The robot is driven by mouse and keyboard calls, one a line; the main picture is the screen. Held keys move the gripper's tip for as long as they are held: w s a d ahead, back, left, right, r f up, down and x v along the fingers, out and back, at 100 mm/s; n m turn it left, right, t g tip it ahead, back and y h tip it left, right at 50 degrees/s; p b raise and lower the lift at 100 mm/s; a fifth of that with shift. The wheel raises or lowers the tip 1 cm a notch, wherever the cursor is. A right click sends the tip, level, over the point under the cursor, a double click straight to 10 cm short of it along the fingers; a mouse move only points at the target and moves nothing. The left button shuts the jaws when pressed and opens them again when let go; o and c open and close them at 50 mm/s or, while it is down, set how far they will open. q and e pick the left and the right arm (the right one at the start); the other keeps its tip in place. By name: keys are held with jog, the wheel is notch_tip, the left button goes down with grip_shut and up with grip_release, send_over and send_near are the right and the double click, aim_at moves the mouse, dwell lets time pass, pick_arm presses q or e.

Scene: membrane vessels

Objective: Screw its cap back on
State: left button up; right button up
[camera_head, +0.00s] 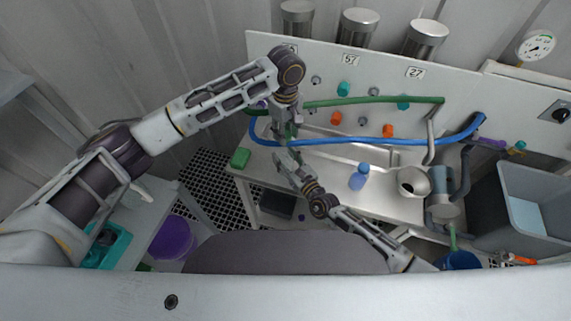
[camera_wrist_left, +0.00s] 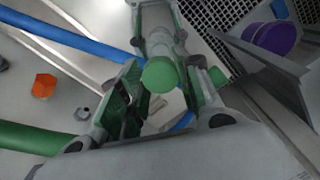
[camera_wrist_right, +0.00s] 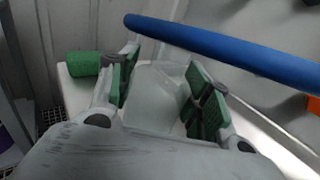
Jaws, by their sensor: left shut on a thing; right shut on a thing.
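A round green cap (camera_wrist_left: 158,74) shows end-on between the fingers of my left gripper (camera_wrist_left: 163,92) in the left wrist view. In the head view my left gripper (camera_head: 288,130) points down over the bench near the panel, shut on the cap. My right gripper (camera_wrist_right: 158,92) is shut on a pale translucent vessel (camera_wrist_right: 157,82) in the right wrist view. In the head view my right gripper (camera_head: 283,160) is just below the left one. The vessel's mouth is hidden, so I cannot tell whether the cap touches it.
A blue hose (camera_head: 340,141) and a green hose (camera_head: 375,100) run along the panel. A green cylinder (camera_head: 240,158) lies at the bench's left end. A blue bottle (camera_head: 359,178) and a metal jug (camera_head: 412,181) stand to the right. A grey bin (camera_head: 510,225) is far right.

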aim_at(286, 151)
jog(key=shift+c, duration=1)
pick_arm(q)
jog(key=shift+f, duration=2.5)
jog(key=shift+f, duration=0.2)
jog(key=shift+f, duration=0.7)
jog(key=shift+f, duration=0.55)
pick_arm(e)
grip_shut()
pick_arm(q)
jog(key=shift+m, duration=0.3)
